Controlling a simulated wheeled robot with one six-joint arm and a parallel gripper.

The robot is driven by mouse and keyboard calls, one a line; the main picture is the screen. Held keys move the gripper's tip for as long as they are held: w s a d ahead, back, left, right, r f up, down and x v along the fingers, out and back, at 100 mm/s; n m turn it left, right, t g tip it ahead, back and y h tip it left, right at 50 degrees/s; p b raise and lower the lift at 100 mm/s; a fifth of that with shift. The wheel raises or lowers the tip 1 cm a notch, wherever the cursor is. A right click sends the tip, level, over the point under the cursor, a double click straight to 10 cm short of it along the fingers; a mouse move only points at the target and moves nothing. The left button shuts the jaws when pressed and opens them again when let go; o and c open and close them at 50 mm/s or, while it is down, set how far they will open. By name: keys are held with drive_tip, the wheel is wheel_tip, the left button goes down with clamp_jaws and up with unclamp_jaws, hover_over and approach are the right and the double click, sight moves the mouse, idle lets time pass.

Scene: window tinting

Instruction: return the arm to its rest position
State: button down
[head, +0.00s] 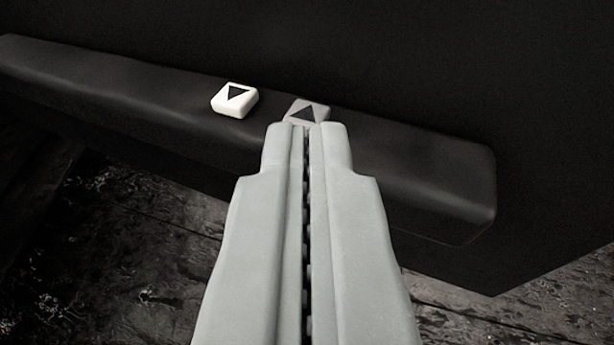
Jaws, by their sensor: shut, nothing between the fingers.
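My gripper (308,130) is shut and empty, with its two pale fingers side by side and a thin dark seam between them. Its tips are at a grey button (307,111) with a dark triangle pointing up. The fingertips cover the near edge of that button, and I cannot tell whether they touch it. A white button (235,99) with a dark triangle pointing down sits to the left, clear of the fingers.
Both buttons are on a long dark ledge (420,172) that runs from upper left to right. A dark surface (440,60) rises behind it. Below is a dark wooden plank floor (130,255) with shiny patches.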

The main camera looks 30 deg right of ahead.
idle(0.7)
drive_tip(key=s+a+r+n+t+y, duration=0.25)
drive_tip(key=s+a+r, duration=0.35)
drive_tip(key=r, duration=0.4)
drive_tip(key=s+a+r+n+t+y, duration=0.1)
drive_tip(key=s+a+r+t+y, duration=0.2)
drive_tip(key=a+r, duration=0.6)
drive_tip(key=s+a+r+n+y, duration=0.1)
drive_tip(key=s+a+r, duration=0.1)
drive_tip(key=s+r, duration=0.4)
drive_tip(key=s+a+r+n+y, duration=0.2)
drive_tip(key=s+r, duration=0.4)
drive_tip(key=s, duration=0.8)
drive_tip(key=shift+s+a+r+g, duration=0.15)
drive_tip(key=shift+a+r+g, duration=0.2)
drive_tip(key=shift+a, duration=0.15)
